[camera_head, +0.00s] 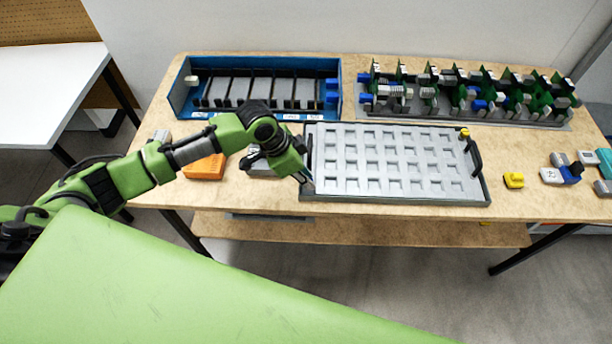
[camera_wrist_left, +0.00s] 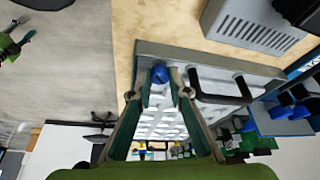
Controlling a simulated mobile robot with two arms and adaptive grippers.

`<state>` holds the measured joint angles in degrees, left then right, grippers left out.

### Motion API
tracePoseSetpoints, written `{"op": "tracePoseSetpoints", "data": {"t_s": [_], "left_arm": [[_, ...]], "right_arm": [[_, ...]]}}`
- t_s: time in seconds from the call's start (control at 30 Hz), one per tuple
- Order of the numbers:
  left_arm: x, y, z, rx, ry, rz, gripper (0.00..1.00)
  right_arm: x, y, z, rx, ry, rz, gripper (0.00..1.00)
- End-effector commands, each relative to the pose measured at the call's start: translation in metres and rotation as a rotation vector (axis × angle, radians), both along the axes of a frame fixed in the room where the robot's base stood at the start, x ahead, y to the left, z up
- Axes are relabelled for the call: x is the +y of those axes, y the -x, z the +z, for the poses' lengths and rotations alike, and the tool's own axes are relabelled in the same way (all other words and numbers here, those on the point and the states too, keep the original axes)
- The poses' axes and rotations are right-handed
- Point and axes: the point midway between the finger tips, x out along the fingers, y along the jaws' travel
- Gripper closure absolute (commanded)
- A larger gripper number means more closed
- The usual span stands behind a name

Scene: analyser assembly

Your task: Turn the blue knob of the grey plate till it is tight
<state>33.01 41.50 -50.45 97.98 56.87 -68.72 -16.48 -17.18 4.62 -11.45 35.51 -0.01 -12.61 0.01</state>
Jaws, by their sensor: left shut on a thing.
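The grey plate (camera_head: 400,197) lies on the wooden table, a flat tray with rows of square recesses and a black handle at each end. My left gripper (camera_head: 303,180) is at its near left corner. In the left wrist view, the blue knob (camera_wrist_left: 160,74) sits at the plate's corner, between the fingertips of my left gripper (camera_wrist_left: 160,90), which is shut on it. The plate's edge (camera_wrist_left: 207,57) also shows there, with one black handle beside the fingers. In the head view the gripper hides the blue knob. My right gripper is not in view.
A blue tray (camera_head: 338,104) with dark slots stands behind the plate. A rack of green boards (camera_head: 470,97) stands at the back right. An orange block (camera_head: 204,168) lies left of the plate. A yellow part (camera_head: 513,180) and several small blocks lie right of it.

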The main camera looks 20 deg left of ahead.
Motion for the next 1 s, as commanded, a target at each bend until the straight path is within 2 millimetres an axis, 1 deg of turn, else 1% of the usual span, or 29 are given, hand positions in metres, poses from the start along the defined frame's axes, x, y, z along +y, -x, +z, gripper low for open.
{"op": "tracePoseSetpoints", "data": {"t_s": [0.27, 0.53, 0.8, 1.0], "left_arm": [[0.000, -0.001, 0.001, 0.001, 0.001, -0.085, 1.00], [0.000, -0.003, 0.000, 0.000, 0.002, -0.287, 1.00], [0.000, -0.005, 0.000, -0.001, 0.004, -0.497, 1.00], [-0.001, -0.005, 0.000, -0.002, 0.003, -0.612, 1.00]], "right_arm": [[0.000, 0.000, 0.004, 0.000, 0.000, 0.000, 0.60], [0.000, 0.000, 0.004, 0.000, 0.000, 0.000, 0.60], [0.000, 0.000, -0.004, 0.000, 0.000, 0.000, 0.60], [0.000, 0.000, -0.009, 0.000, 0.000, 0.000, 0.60]]}}
